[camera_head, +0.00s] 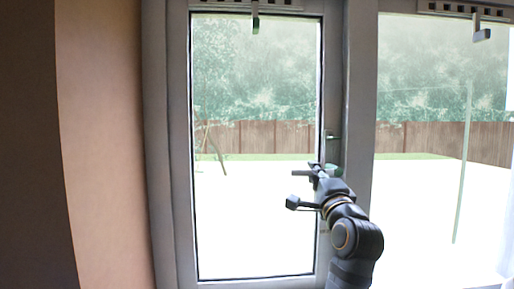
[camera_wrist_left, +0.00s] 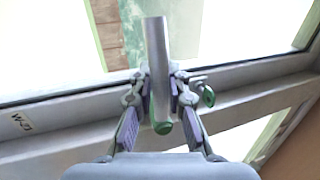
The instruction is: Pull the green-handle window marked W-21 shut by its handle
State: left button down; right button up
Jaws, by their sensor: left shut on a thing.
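The window (camera_head: 183,150) is a tall pane in a grey frame, left of a wider pane in the head view. The wrist view shows its frame with a label (camera_wrist_left: 21,123) that seems to read W-21. My left gripper (camera_head: 316,171) is at the right side of this window, at about mid height. In the wrist view its two fingers are shut around the handle (camera_wrist_left: 157,60), a grey bar with a green end. The head view leaves the handle mostly hidden by the gripper. I cannot tell how far the window stands open. My right gripper is not in view.
A second small green-tipped fitting (camera_wrist_left: 208,96) sits on the frame just right of my fingers. A bracket (camera_head: 255,22) hangs at the window's top. A beige wall (camera_head: 100,150) borders the window on the left. A wooden fence (camera_head: 270,136) stands outside.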

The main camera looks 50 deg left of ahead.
pick_arm(q)
jog(key=shift+s+d, duration=0.1)
jog(key=shift+s, duration=0.1)
dwell(0.3)
jog(key=shift+s+d+m+t+h, duration=0.3)
jog(key=shift+s+d+t, duration=0.25)
jog(key=shift+s, duration=0.3)
jog(key=c, duration=1.1)
grip_release()
jog(key=shift+d, duration=0.15)
jog(key=o, duration=1)
